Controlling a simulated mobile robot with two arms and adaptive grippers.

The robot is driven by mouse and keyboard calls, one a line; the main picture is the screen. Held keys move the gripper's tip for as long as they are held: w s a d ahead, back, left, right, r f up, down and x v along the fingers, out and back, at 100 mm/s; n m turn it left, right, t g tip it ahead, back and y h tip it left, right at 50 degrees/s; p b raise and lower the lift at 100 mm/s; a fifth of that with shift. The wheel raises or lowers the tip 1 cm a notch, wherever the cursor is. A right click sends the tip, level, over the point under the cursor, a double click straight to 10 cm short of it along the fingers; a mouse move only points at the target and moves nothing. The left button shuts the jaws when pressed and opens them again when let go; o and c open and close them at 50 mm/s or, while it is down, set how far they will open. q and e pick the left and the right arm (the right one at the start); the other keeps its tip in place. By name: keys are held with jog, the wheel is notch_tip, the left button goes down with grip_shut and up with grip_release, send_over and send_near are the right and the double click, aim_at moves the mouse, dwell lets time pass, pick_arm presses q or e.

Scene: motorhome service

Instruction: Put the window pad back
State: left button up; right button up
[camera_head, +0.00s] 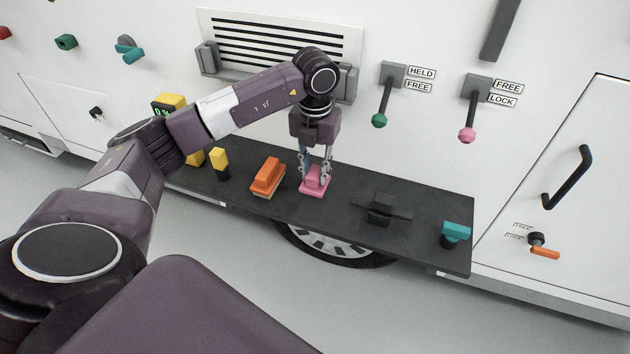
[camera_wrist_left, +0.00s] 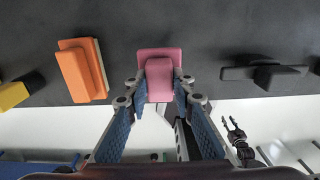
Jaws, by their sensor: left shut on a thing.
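A pink pad (camera_head: 313,190) with a flat base and a raised grip block is on the dark shelf (camera_head: 345,213); I cannot tell whether it rests on the shelf or is just above it. My left gripper (camera_head: 316,174) reaches down over it with its fingers shut on the raised block. In the left wrist view the pink pad (camera_wrist_left: 159,55) is between the fingertips (camera_wrist_left: 160,88). An orange block with a tan underside (camera_head: 267,176) lies left of it and also shows in the wrist view (camera_wrist_left: 80,70). My right gripper is not in view.
A black cross-shaped piece (camera_head: 381,209) and a teal-topped piece (camera_head: 455,233) are to the right on the shelf. Yellow pieces (camera_head: 219,162) stand left. The white vehicle wall behind carries a vent (camera_head: 285,40) and levers (camera_head: 383,105). Bare shelf lies between pad and black piece.

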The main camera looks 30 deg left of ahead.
aim_at(315, 184)
pick_arm(q)
jog(key=shift+f+p, duration=0.45)
jog(key=shift+f, duration=1.9)
jog(key=o, duration=1)
jog(key=shift+r, duration=0.15)
notch_tip(315, 184, up, 11)
jog(key=shift+b, duration=1.15)
jog(key=shift+r, duration=0.4)
